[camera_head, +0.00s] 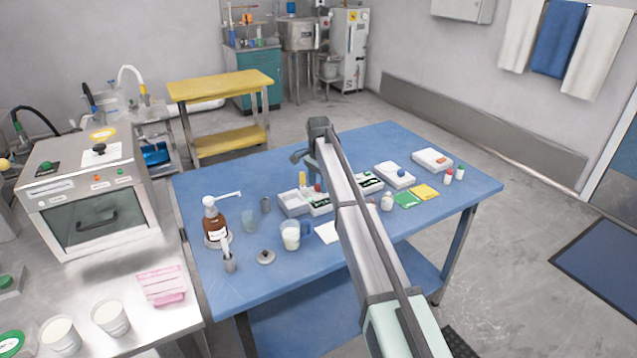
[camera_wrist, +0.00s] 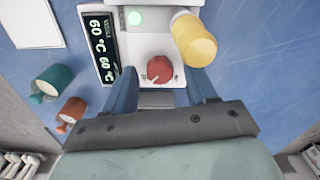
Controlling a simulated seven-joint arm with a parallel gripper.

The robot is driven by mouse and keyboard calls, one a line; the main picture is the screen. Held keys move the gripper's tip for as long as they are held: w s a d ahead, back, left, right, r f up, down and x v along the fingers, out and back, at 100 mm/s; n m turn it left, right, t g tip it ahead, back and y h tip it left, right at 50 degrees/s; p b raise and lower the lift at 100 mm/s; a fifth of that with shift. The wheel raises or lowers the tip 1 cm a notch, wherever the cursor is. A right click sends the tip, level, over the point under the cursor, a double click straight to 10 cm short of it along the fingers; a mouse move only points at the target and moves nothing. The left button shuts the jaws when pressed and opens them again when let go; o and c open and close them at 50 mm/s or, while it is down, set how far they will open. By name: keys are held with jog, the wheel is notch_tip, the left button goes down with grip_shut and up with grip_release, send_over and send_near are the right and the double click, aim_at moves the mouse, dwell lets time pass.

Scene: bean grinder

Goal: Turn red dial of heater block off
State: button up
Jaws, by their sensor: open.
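The heater block (camera_wrist: 143,47) is a white unit with a black display strip (camera_wrist: 103,48) of pale digits along its left side in the wrist view. Its red dial (camera_wrist: 160,69) is round with a white scale around it. My gripper (camera_wrist: 163,77) is open, with one blue-grey finger on each side of the dial and visible gaps between. Whether the fingertips are level with the dial is hard to tell. In the head view, the heater block (camera_head: 320,207) and its red dial (camera_head: 318,188) show on the blue table, partly behind my arm.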

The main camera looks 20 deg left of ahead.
jog(key=c, duration=1.1)
jog(key=shift+o, duration=0.2)
